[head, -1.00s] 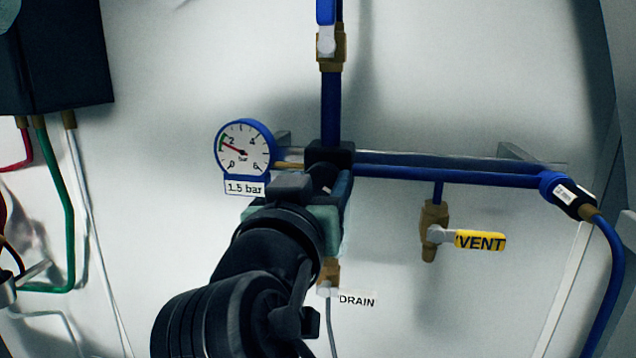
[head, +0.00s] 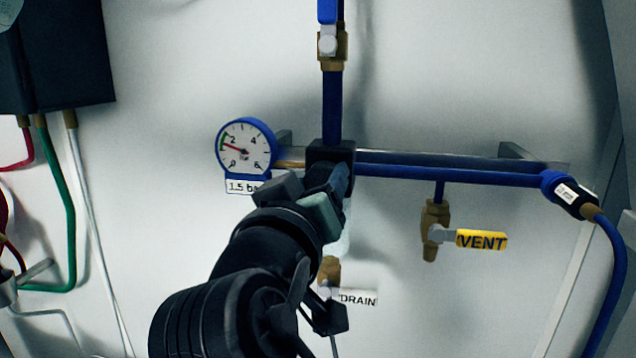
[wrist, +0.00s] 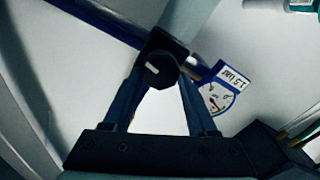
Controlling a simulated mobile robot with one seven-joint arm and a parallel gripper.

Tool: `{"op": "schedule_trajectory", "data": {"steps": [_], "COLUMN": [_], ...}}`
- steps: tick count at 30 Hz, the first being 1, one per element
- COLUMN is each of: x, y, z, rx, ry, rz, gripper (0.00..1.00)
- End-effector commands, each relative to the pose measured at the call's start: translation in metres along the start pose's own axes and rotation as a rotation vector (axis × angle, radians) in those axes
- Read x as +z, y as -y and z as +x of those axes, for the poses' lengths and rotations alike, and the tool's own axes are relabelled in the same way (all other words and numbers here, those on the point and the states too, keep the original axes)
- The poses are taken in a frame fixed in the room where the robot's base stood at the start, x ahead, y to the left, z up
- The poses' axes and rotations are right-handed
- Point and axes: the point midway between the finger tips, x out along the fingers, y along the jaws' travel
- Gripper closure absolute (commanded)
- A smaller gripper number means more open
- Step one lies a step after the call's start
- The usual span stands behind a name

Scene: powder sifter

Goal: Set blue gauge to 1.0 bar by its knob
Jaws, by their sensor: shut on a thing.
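The blue-rimmed gauge (head: 246,147) is on the wall at centre left in the head view. Its red needle points a little below the 2 mark, beside a small green band. A tag under it reads 1.5 bar (head: 238,187), its right end covered by my gripper. My gripper (head: 335,182) is at the black regulator block right of the gauge, rolled at an angle. In the wrist view, the black round knob (wrist: 159,72) with a white mark is between the two fingertips, and my gripper (wrist: 160,76) is shut on it. The gauge (wrist: 214,97) shows there behind the right finger.
A blue pipe (head: 450,176) runs right from the block, with the yellow VENT valve (head: 480,240) below it. A blue-handled valve (head: 328,42) is above. The DRAIN valve (head: 329,272) sits close below my gripper. A dark box (head: 55,55) is at upper left.

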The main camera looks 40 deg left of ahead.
Motion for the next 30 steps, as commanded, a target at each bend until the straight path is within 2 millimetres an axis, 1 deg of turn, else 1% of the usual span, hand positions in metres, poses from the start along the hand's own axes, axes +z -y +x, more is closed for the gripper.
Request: {"op": "schedule_trajectory", "data": {"steps": [6, 15, 21, 30], "x": [0.0008, 0.0007, 0.0006, 0.0005], "y": [0.0006, 0.0014, 0.0015, 0.0013], "z": [0.0005, 0.0005, 0.0004, 0.0004], "rx": [0.001, 0.001, 0.001, 0.002], "ry": [0.002, 0.001, 0.001, 0.001], "rz": [-0.165, -0.318, -0.362, -0.371], "gripper": [0.97, 0.97, 0.97, 0.97]}}
